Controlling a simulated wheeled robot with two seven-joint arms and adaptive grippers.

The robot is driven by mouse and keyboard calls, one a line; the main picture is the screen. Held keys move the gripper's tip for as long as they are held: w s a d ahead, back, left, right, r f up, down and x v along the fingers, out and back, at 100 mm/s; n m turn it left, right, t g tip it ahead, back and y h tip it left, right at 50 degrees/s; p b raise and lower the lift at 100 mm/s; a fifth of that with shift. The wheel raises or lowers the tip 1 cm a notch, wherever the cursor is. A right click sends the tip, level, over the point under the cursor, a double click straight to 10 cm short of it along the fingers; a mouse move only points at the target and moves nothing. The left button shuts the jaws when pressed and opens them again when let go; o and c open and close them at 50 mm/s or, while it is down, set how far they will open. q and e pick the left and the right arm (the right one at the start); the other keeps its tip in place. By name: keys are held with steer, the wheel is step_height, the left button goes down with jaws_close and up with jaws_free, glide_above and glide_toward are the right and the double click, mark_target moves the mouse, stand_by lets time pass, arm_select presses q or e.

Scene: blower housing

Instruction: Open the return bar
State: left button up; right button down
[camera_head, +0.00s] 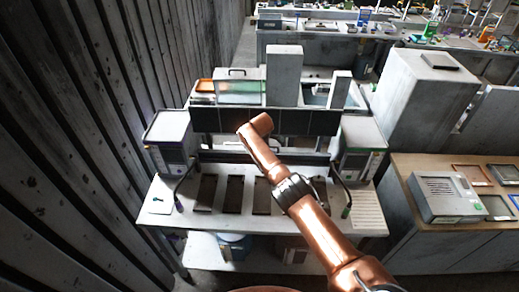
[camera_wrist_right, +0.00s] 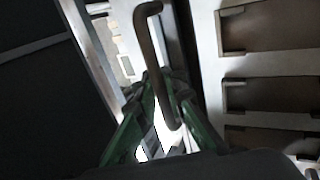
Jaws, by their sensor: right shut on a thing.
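A workstation (camera_head: 155,207) stands ahead, with a dark panel (camera_head: 215,121) across its upper part. A dark horizontal bar (camera_head: 222,156) runs below the panel, partly hidden behind my right arm. I cannot tell for sure which part is the return bar. In the right wrist view, a bent grey-brown handle (camera_wrist_right: 148,40) runs down between the green fingers of my right gripper (camera_wrist_right: 165,85). The fingers are shut on this handle. In the head view my right arm hides its own gripper and the grasped handle. My left gripper is in neither view.
Grey box units stand left (camera_head: 168,127) and right (camera_head: 360,134) of the dark panel. Several dark recessed slots (camera_head: 234,193) line the worktop. A plank wall (camera_head: 70,130) is close on the left. A wooden-topped bench (camera_head: 420,165) with a grey device (camera_head: 444,194) stands right.

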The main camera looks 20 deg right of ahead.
steer(key=shift+w+d+r, duration=0.1)
steer(key=shift+w+r, duration=0.05)
steer(key=shift+r, duration=0.05)
steer(key=c, duration=2.3)
jaws_free()
steer(key=shift+f, duration=0.1)
steer(key=shift+s+a+r, duration=0.3)
steer(key=shift+r, duration=0.3)
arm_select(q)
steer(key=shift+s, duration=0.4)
arm_select(e)
steer(key=v, duration=1)
steer(key=shift+s+r, duration=0.25)
steer(key=shift+r, duration=0.1)
steer(key=shift+d+f, duration=0.1)
